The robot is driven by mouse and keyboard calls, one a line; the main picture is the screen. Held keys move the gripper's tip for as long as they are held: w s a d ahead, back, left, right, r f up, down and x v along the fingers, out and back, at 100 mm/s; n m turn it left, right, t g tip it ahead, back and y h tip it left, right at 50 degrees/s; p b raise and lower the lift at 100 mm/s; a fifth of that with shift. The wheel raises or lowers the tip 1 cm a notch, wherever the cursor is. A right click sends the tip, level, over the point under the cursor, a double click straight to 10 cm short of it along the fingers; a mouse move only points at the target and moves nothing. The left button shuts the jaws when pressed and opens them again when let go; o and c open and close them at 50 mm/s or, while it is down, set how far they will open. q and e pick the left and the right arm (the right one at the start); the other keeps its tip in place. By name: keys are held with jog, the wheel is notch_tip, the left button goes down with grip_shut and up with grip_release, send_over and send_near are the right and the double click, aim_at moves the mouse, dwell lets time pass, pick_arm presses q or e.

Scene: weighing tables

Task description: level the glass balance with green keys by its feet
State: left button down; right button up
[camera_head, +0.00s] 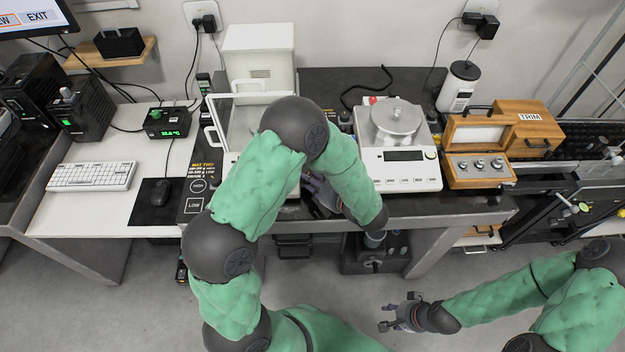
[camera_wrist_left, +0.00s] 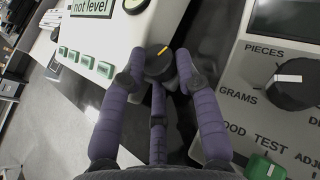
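The glass balance (camera_head: 222,112) stands on the dark mat at centre left in the head view, largely hidden behind my left arm. In the left wrist view, its white body (camera_wrist_left: 125,35) carries a row of green keys (camera_wrist_left: 87,60) and a display (camera_wrist_left: 92,7) reading "not level". A black foot knob (camera_wrist_left: 158,66) with a yellow mark sits at its near corner. My left gripper (camera_wrist_left: 160,72) has its purple fingers around this knob, with fingertips seemingly against its sides. My left gripper also shows in the head view (camera_head: 322,192). My right gripper (camera_head: 398,315) is open and empty, low over the floor.
A second balance (camera_head: 400,178) with a metal pan stands to the right. A wooden weight case (camera_head: 480,170) is beside it. A panel marked "PIECES" and "GRAMS" (camera_wrist_left: 270,120), with a black dial, is close to my left fingers. A keyboard (camera_head: 92,176) lies at left.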

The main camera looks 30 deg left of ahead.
pick_arm(q)
jog(key=shift+a+r, duration=0.1)
jog(key=shift+r, duration=0.1)
jog(key=shift+s+a+m+t+h, duration=0.15)
jog(key=shift+m+t+h, duration=0.35)
jog(key=shift+m+t, duration=0.85)
jog(key=shift+r, duration=0.1)
jog(key=c, duration=0.9)
grip_release()
